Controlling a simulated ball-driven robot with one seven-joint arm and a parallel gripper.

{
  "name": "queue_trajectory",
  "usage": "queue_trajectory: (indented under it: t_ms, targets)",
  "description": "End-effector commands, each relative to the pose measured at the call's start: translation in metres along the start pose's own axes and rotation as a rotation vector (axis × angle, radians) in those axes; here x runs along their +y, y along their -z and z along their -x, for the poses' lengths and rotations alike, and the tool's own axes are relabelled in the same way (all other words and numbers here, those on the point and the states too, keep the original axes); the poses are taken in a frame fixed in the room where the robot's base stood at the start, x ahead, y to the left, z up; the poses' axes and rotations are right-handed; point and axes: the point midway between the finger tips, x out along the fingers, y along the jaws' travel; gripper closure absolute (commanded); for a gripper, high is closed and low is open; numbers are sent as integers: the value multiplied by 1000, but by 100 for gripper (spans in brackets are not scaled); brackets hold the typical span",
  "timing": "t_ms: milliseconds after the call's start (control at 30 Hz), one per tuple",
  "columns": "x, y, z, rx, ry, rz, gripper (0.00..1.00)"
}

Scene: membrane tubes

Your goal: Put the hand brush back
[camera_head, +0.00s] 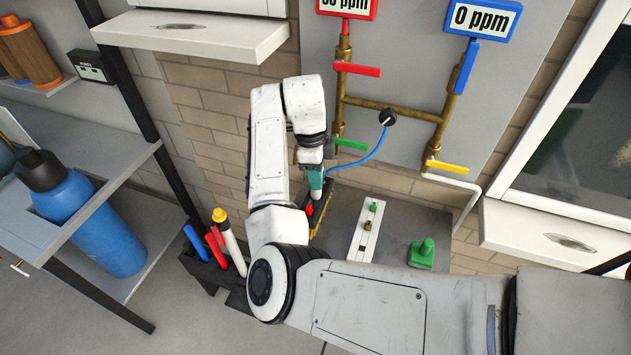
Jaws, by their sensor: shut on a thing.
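My gripper (313,167) is at the end of my white arm, in front of the brick wall and above the left end of the grey bench. It is shut on a teal item (316,182) with a pale lower end, held roughly upright. This may be the hand brush, but I cannot make out bristles. Its lower end is beside or over a narrow dark holder (322,212) with a red piece in it. I cannot tell whether they touch. My arm hides part of the holder and the bench's left side.
A dark rack (204,268) with blue, red and white-yellow tools stands left of my arm. A white strip (365,232) with small fittings and a green piece (422,253) are on the bench (395,227). Brass pipes (392,107) and a blue hose (365,158) are close behind my gripper.

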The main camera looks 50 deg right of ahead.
Motion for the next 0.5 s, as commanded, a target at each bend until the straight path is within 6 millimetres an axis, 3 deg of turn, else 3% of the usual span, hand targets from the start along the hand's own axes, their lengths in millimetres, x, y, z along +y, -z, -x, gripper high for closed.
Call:
queue_trajectory:
  t_ms: [333, 500]
  targets:
    - [-4, -8, -29, -1, 2, 1, 100]
    - [-4, -9, -35, -2, 3, 0, 100]
